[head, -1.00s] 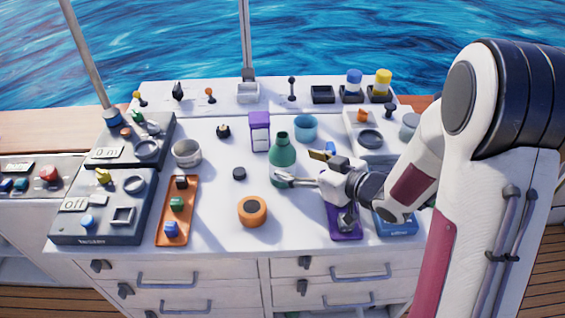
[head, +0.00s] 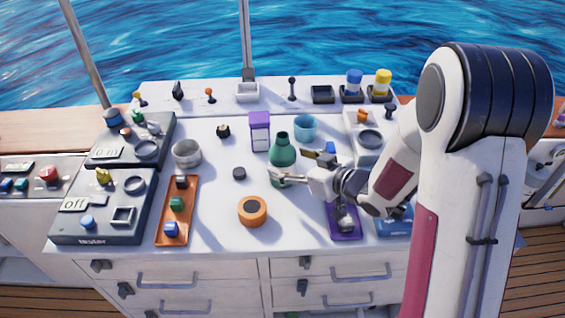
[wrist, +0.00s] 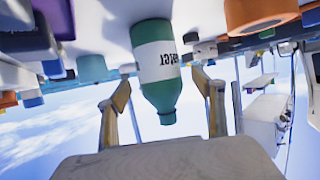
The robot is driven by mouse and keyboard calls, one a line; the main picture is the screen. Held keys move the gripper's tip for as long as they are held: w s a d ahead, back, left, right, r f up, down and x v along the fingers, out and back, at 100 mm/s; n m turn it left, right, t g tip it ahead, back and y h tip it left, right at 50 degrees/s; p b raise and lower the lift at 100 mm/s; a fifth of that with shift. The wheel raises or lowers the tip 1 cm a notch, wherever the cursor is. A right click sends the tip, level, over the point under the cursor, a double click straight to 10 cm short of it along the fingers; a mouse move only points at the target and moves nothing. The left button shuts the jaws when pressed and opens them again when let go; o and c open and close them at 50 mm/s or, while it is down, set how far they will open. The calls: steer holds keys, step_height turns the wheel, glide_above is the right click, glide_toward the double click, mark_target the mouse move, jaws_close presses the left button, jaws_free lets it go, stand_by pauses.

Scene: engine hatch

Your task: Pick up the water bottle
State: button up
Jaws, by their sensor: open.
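The water bottle (head: 282,153) is green with a white label and stands upright in the middle of the white console top. In the wrist view the bottle (wrist: 156,68) shows upside down, its label reading "ater", between my two fingers. My gripper (head: 290,167) is open at the bottle's right side, with one finger passing in front of the bottle's lower part. In the wrist view the gripper (wrist: 162,100) has a finger on each side of the bottle, with gaps to both. The bottle's lower front is partly hidden by the finger in the head view.
A purple and white carton (head: 259,132) stands just behind-left of the bottle, and a blue cup (head: 305,128) stands behind-right. An orange ring-shaped item (head: 252,211) sits in front-left. A small dark disc (head: 239,173) lies to the left. A purple tray (head: 344,224) is under my arm.

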mark_target(282, 132)
steer(key=shift+f+x, duration=0.25)
steer(key=shift+x, duration=1.85)
steer(key=shift+d, duration=0.1)
steer(key=shift+c, duration=0.4)
steer(key=c, duration=1.4)
steer(key=shift+r, duration=0.45)
steer(key=shift+r, duration=4.55)
